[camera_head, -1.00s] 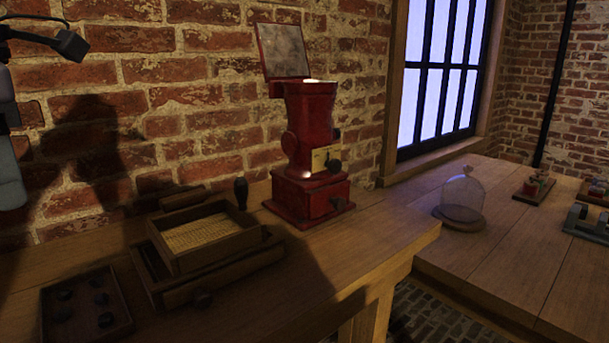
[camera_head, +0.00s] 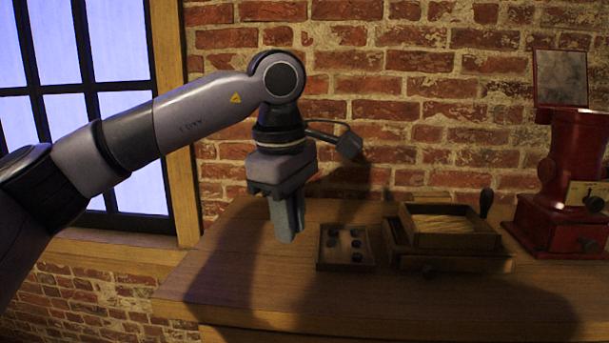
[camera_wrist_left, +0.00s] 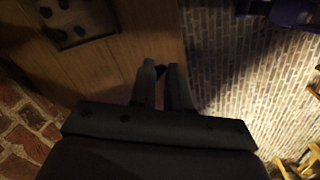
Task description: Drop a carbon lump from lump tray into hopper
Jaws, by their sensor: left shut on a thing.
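The lump tray (camera_head: 347,268) is a small dark square tray on the wooden bench, holding several black carbon lumps. It also shows at the top left of the left wrist view (camera_wrist_left: 88,40). My left gripper (camera_head: 289,238) points down, left of the tray and apart from it. In the left wrist view its fingers (camera_wrist_left: 162,68) are shut on a small dark carbon lump (camera_wrist_left: 160,71), mostly hidden between the tips. The hopper is the red machine (camera_head: 570,165) at the far right of the head view, cut by the frame, with its lid (camera_head: 561,78) raised. My right gripper is out of view.
A wooden box with a woven straw-coloured bottom (camera_head: 447,223) stands on a wooden base between tray and hopper. A dark handle (camera_head: 486,202) rises behind it. The brick wall closes the back. The bench front (camera_head: 330,300) is clear.

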